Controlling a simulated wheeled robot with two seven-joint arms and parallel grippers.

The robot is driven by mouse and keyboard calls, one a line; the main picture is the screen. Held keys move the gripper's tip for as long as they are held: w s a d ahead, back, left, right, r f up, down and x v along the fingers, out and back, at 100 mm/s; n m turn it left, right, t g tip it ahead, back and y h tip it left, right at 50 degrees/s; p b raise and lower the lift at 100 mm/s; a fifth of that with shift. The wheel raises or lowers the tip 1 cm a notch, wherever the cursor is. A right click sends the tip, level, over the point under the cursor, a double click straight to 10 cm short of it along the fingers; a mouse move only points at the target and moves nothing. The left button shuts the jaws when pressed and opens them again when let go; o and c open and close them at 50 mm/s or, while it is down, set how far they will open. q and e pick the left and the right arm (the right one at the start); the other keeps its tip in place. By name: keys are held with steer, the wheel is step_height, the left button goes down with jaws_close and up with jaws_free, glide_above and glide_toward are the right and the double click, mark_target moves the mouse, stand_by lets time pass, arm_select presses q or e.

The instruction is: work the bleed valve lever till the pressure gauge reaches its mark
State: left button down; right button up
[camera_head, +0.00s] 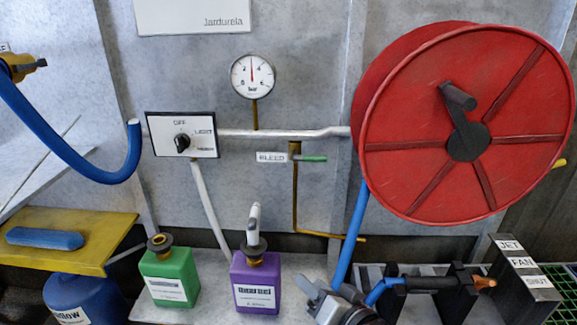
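The bleed valve lever (312,158) has a green handle and points to the right, roughly horizontal, beside a tag reading BLEED (271,157). It sits on a brass valve and pipe below the grey horizontal pipe. The round white pressure gauge (252,76) is above it, marked bar, with its needle pointing about straight up. Which mark counts is too small to tell. My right gripper (321,298) is at the bottom middle, well below and apart from the lever. Its fingers are too unclear to tell open from shut. My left gripper is not in view.
A large red hose reel (465,125) with a crank fills the right. A selector switch panel (183,135) is left of the valve. A green canister (169,275) and a purple canister (256,283) stand below. A nozzle holder (440,279) is at lower right.

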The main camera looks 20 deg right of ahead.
mark_target(318, 161)
steer(key=w+d+r+m+t+h+b, duration=0.25)
steer(key=w+d+r+m+t, duration=0.25)
steer(key=w+d+r+m, duration=0.5)
steer(key=shift+m+h, duration=0.45)
steer(key=shift+m, duration=0.25)
steer(key=w+r, duration=0.1)
steer(key=w, duration=0.3)
steer(key=w+d+r, duration=0.1)
steer(key=w, duration=0.4)
steer(key=w+d+r, duration=0.1)
steer(key=w, duration=0.4)
steer(key=shift+r, duration=0.25)
jaws_close()
